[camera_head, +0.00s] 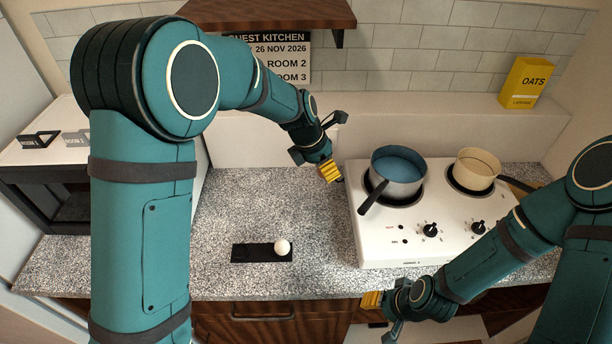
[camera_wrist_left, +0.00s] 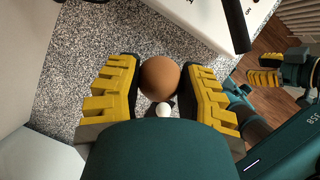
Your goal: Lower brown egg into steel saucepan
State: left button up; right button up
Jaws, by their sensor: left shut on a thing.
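My left gripper (camera_head: 331,173) is shut on the brown egg (camera_wrist_left: 160,78), between its yellow finger pads in the left wrist view. In the head view the gripper and arm hide the egg. They hang above the counter, left of the hob. The steel saucepan (camera_head: 404,191) stands on the hob's left plate, right of the gripper and apart from it. It holds blue-looking liquid, and its dark handle points to the front left. My right gripper (camera_head: 378,310) is low at the counter's front edge, and its opening is unclear.
A white egg (camera_head: 282,247) sits on a black tray (camera_head: 250,253) on the speckled counter (camera_head: 225,205). A cream pot (camera_head: 477,172) stands on the right plate of the white hob (camera_head: 385,249). A wooden shelf (camera_head: 270,12) overhangs the back. A yellow oats box (camera_head: 526,83) stands on the back ledge.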

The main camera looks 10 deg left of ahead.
pick_arm(q)
jog(key=w+d+r, duration=0.1)
jog(key=w+d, duration=0.6)
jog(key=d, duration=0.2)
jog(key=w+d, duration=0.7)
jog(key=d, duration=0.3)
jog(key=shift+d+r, duration=0.2)
jog(key=shift+r, duration=0.15)
jog(key=shift+f+b, duration=1.35)
jog(key=shift+f, duration=3)
jog(key=shift+f+b, duration=0.7)
jog(key=shift+f, duration=1.35)
